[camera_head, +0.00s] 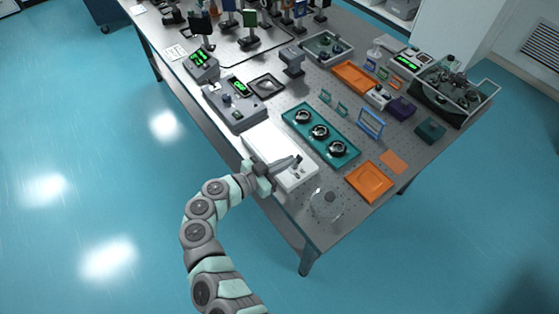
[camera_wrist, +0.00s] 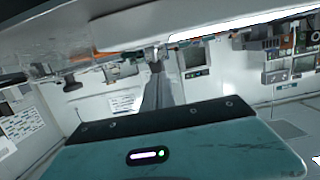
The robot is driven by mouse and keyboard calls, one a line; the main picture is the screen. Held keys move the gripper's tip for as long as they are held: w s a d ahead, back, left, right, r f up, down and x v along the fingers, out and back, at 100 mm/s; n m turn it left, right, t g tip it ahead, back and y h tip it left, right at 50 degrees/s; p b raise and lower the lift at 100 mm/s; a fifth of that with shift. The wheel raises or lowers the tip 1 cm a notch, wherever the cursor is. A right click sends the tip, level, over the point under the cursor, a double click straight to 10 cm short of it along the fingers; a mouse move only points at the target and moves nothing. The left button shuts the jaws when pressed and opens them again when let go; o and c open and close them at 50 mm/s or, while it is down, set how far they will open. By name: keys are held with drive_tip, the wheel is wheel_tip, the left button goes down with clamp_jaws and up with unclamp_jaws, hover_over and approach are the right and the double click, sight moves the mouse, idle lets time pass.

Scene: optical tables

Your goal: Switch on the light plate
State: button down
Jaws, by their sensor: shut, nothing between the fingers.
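The light plate (camera_head: 264,141) is a white flat box at the table's near edge, left of the teal tray. My gripper (camera_head: 295,159) reaches across its front part from the left, with the fingers shut and nothing between them. Small dark controls (camera_head: 297,171) show on the plate near the fingertips; the fingers partly hide that area. In the wrist view, my gripper (camera_wrist: 155,55) points away from the camera, its tips close to the plate's pale edge (camera_wrist: 215,32). I cannot tell whether the tips touch the plate or a switch.
The teal tray (camera_head: 294,121) with three dark round parts lies just right of the plate. An orange tray (camera_head: 370,181) and a clear round item (camera_head: 326,204) are near the front corner. A grey instrument (camera_head: 236,108) stands behind the plate. Open floor (camera_head: 90,200) lies left of the table.

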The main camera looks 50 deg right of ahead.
drive_tip(key=shift+s+a+f, duration=0.1)
drive_tip(key=shift+s+f, duration=0.05)
drive_tip(key=shift+s, duration=0.05)
drive_tip(key=shift+w+a+r+p, duration=0.15)
drive_tip(key=shift+r+p, duration=0.1)
drive_tip(key=shift+p, duration=0.05)
drive_tip(key=w+a+r+p, duration=0.2)
drive_tip(key=a+r, duration=0.4)
drive_tip(key=a, duration=0.5)
drive_tip(key=shift+w+a+r+p, duration=0.15)
drive_tip(key=shift+w+r+p, duration=0.25)
drive_tip(key=shift+w, duration=0.2)
